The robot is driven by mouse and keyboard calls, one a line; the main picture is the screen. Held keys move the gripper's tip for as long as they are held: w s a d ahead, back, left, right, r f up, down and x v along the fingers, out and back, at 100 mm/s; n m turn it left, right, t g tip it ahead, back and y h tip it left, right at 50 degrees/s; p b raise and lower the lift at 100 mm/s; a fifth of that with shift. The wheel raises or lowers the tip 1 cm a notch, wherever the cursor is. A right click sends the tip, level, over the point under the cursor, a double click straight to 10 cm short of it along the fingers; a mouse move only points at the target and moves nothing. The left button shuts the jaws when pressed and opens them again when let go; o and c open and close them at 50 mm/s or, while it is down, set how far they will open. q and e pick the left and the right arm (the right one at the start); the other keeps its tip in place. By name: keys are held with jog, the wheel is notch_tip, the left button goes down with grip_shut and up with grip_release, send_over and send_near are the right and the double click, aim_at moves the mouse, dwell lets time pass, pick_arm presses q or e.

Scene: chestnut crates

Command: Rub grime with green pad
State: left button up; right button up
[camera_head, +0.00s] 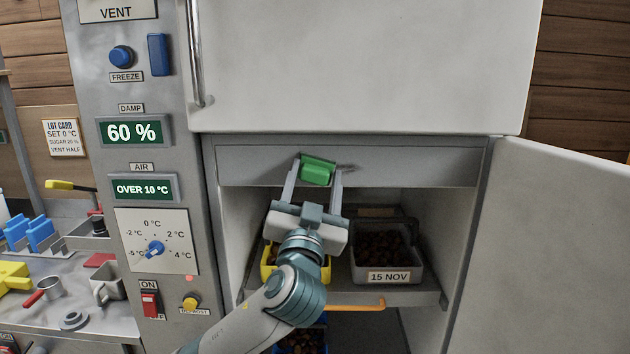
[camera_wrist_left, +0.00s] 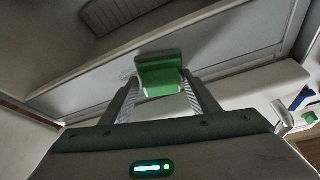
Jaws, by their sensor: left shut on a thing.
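My left gripper (camera_head: 317,175) is shut on the green pad (camera_head: 316,169), with one finger on each side of it. It holds the pad up at the grey panel (camera_head: 420,166) above the open compartment. A thin dark smear of grime (camera_head: 347,167) shows on the panel just right of the pad; the pad may hide more of it. In the left wrist view the pad (camera_wrist_left: 160,75) sits between the fingertips, close to the panel; I cannot tell whether it touches. My right gripper is not in view.
Below, a yellow crate (camera_head: 267,272) and a grey crate (camera_head: 388,270) labelled "15 NOV" stand on a shelf. An open door (camera_head: 550,250) is at right. A control column (camera_head: 150,240) and a cluttered counter (camera_head: 50,312) are at left.

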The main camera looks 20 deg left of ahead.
aim_at(335, 167)
pick_arm(q)
jog(key=shift+w+a, duration=0.1)
jog(key=shift+w, duration=0.25)
jog(key=shift+w+d, duration=0.1)
jog(key=shift+d, duration=0.4)
jog(key=shift+w+d+b, duration=0.25)
jog(key=shift+d+b, duration=0.1)
jog(key=shift+d, duration=0.9)
jog(key=shift+w+d, duration=0.2)
jog(key=shift+d, duration=0.25)
jog(key=shift+w+d+b, duration=0.25)
jog(key=shift+d, duration=0.35)
jog(key=shift+w+d+b, duration=0.2)
jog(key=shift+d, duration=0.4)
